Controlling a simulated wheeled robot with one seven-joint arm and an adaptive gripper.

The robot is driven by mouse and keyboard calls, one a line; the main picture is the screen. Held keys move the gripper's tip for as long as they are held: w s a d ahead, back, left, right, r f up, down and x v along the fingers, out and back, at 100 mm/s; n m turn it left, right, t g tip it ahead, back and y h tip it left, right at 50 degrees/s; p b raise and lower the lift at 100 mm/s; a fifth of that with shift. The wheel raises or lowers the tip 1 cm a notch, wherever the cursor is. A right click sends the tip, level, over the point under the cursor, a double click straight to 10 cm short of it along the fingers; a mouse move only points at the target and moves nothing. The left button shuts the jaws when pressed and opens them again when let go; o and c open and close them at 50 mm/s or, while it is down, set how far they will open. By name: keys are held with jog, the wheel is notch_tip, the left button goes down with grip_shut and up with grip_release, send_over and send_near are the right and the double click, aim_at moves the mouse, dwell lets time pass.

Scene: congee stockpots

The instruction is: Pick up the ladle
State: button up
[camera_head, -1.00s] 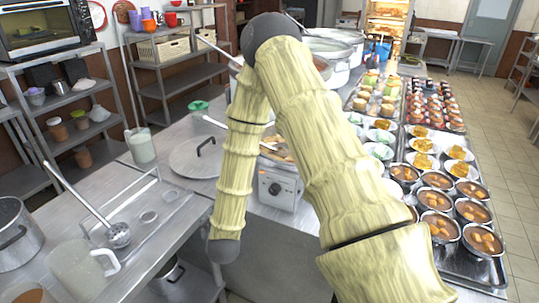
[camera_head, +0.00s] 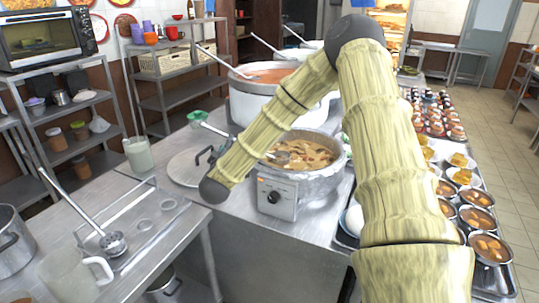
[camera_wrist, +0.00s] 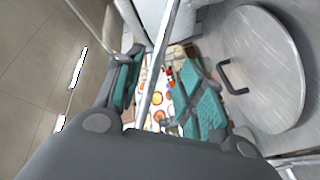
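A metal ladle (camera_head: 113,243) rests at the left, its bowl on the front metal counter and its long handle slanting up to the left. Another ladle's handle (camera_head: 217,130) rises from the stew pot (camera_head: 318,178), its bowl partly in the stew. More long handles (camera_head: 219,61) lean out of the tall pots behind. My gripper (camera_wrist: 163,88) has teal pads and is open, with its fingers apart. A thin pale bar (camera_wrist: 163,50) passes between them in the wrist view; I cannot tell what it is or whether it is close.
A round lid with a black handle (camera_head: 188,172) lies left of the stew pot; it also shows in the wrist view (camera_wrist: 265,60). A white jug (camera_head: 75,272) and a grey pot (camera_head: 14,240) stand front left. Bowls (camera_head: 478,215) crowd the right counter.

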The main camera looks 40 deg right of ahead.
jog(key=shift+r+p+x, duration=0.1)
jog(key=shift+p+x, duration=0.3)
jog(key=shift+x, duration=0.95)
jog(key=shift+r+p+x, duration=0.15)
jog(key=shift+p+x, duration=0.2)
jog(key=shift+x, duration=1)
grip_shut()
